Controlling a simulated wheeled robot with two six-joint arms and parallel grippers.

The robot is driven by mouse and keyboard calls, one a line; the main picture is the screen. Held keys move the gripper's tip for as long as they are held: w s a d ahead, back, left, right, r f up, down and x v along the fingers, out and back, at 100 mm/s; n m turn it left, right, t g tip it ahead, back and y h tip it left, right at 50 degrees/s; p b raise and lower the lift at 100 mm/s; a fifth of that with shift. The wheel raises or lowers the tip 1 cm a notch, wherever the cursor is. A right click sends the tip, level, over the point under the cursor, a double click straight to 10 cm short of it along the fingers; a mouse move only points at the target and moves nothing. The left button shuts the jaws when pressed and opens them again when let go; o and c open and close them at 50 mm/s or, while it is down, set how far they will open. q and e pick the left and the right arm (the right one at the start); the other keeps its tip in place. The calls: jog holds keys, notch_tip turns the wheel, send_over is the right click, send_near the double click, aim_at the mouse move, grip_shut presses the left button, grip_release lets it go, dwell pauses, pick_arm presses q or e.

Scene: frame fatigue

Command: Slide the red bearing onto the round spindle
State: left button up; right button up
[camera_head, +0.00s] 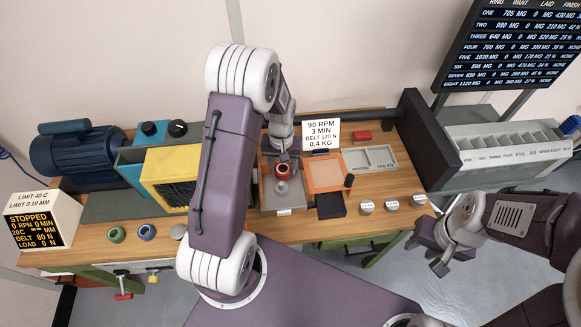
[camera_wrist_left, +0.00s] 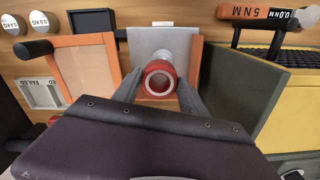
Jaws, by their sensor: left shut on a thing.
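The red bearing (camera_head: 283,170) is a ring between the fingers of my left gripper (camera_head: 284,161). In the left wrist view the bearing (camera_wrist_left: 160,79) sits between the two grey fingers, which are shut on it. The round spindle (camera_head: 282,187) is a pale metal post on a grey plate in an orange-sided station, just under the bearing in the head view. In the left wrist view the spindle (camera_wrist_left: 164,57) shows behind the ring; I cannot tell whether the ring is around its tip or above it. My right gripper (camera_head: 428,255) is open and empty, off the bench's front.
Green (camera_head: 117,234) and blue (camera_head: 147,231) rings lie at the bench's front left. An orange-framed tray (camera_head: 325,172) stands right of the station. Several round weights (camera_head: 391,205) line the front right. A yellow box (camera_head: 168,177) and blue motor (camera_head: 77,152) stand left.

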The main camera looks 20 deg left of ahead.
aim_at(281, 184)
pick_arm(q)
jog(key=shift+w+a+r, duration=0.1)
jog(key=shift+a, duration=0.35)
pick_arm(e)
jog(key=shift+w+r, duration=0.1)
jog(key=shift+r, duration=0.45)
